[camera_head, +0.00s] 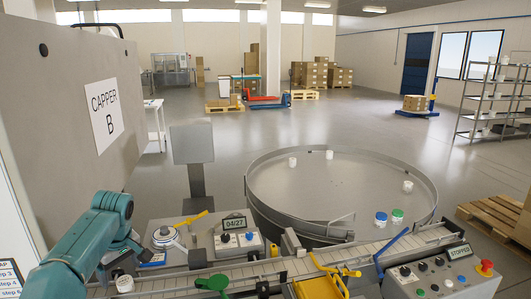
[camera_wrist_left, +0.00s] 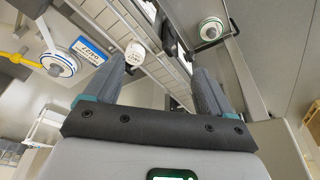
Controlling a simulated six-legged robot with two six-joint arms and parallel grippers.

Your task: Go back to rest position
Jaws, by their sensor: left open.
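My teal left arm comes in from the left in the head view. Its dark left gripper (camera_head: 130,248) is over the near left end of the conveyor, in front of the CAPPER B machine (camera_head: 80,110). The left wrist view shows this gripper (camera_wrist_left: 158,65) open, with its two fingers apart. A small white jar (camera_wrist_left: 137,53) on the conveyor shows close to the left finger; I see no grip on it. A white jar (camera_head: 125,284) also stands on the conveyor in the head view. My right gripper is in neither view.
A round turntable (camera_head: 320,190) carries a few white jars and jars with blue (camera_head: 381,218) and green (camera_head: 397,215) lids. The conveyor (camera_head: 240,270) runs along the front, with a control box (camera_head: 440,280) at right and a display box (camera_head: 237,241) behind it. Open floor lies beyond.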

